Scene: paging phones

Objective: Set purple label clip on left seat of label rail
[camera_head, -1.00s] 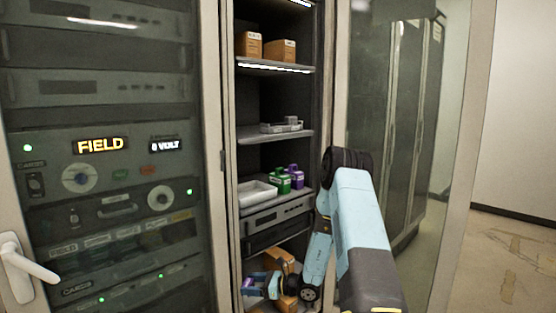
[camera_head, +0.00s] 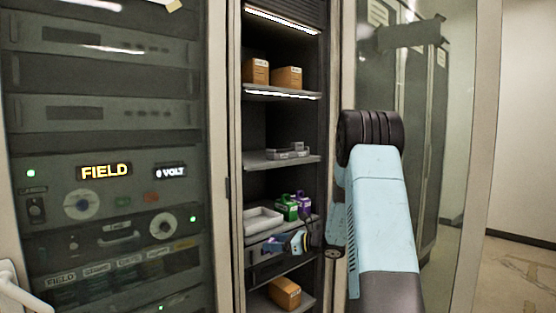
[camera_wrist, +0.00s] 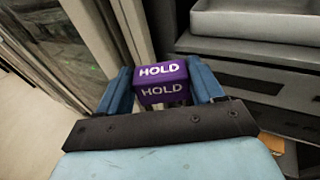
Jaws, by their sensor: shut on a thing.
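The purple label clip (camera_wrist: 163,84), marked HOLD in white, sits between the two blue fingers of my gripper (camera_wrist: 161,90) in the wrist view. My gripper is shut on it. In the head view my gripper (camera_head: 284,243) is in front of the dark units below the shelf with the white tray, and the clip is too small there to make out clearly. A grey fixture (camera_head: 287,151) with raised blocks sits on the shelf above; it may be the label rail, but its seats cannot be told apart.
The white tray (camera_head: 263,219) stands beside a green item (camera_head: 286,208) and another purple item (camera_head: 303,203). Cardboard boxes (camera_head: 288,77) stand on the upper shelf, another box (camera_head: 285,292) at the bottom. A cabinet upright and glass door flank the narrow bay.

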